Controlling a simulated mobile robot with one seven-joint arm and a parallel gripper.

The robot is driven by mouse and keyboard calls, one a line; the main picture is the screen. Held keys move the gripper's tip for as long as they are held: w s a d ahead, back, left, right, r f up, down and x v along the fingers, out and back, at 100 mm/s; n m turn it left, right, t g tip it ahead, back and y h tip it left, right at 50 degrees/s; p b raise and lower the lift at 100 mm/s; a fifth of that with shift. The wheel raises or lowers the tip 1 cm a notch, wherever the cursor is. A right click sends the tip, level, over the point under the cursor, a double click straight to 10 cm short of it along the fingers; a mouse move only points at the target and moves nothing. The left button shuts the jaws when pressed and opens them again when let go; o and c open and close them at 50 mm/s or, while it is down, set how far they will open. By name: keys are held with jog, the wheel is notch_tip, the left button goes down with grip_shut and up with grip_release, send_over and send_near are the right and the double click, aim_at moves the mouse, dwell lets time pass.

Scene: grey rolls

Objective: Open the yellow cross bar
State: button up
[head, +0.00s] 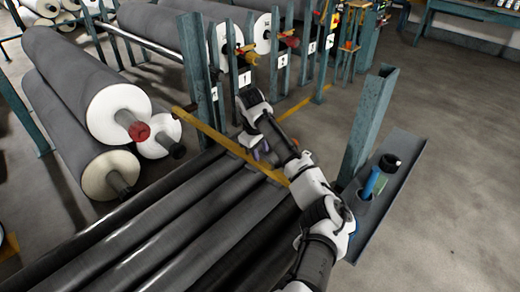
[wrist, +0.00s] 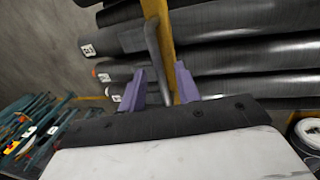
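I cannot tell whether either finger touches the handle.
Several dark rolls (head: 165,225) lie side by side under the bar. A teal post (head: 368,122) stands to the right of my arm, beside a grey tray (head: 400,180) holding a blue item. Large grey rolls (head: 75,75) are stacked at left. Open floor lies at right.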

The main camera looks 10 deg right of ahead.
jog(key=shift+c, duration=0.2)
grip_shut()
jog(key=shift+w, duration=0.1)
